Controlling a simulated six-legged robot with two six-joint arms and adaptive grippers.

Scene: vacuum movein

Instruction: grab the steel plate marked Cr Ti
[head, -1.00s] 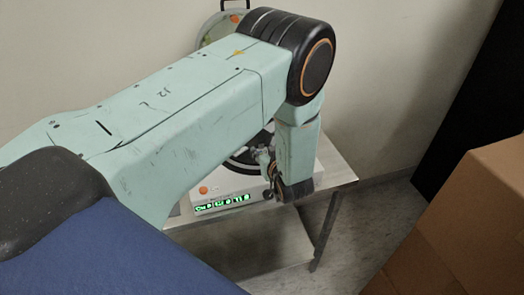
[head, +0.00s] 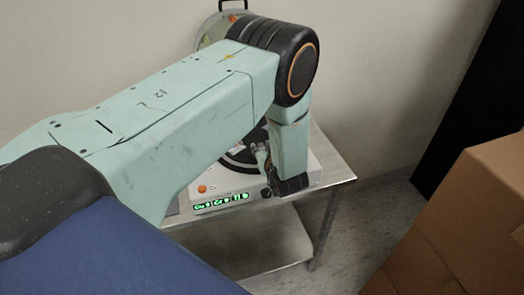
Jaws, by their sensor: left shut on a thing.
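My left arm comes in from the left and bends down over a white device with a green display (head: 220,201) and a round black top (head: 238,158). My left gripper (head: 263,163) is low over the right part of that black top, mostly behind and beside my wrist. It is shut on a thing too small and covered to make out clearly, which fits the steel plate. No Cr Ti marking can be read. My right gripper is not in view.
The device stands on a steel table (head: 334,168) with a lower shelf (head: 275,245). A round metal lid-like object with a black handle (head: 212,30) is behind my arm by the wall. A cardboard box (head: 465,220) fills the lower right. Bare floor lies between.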

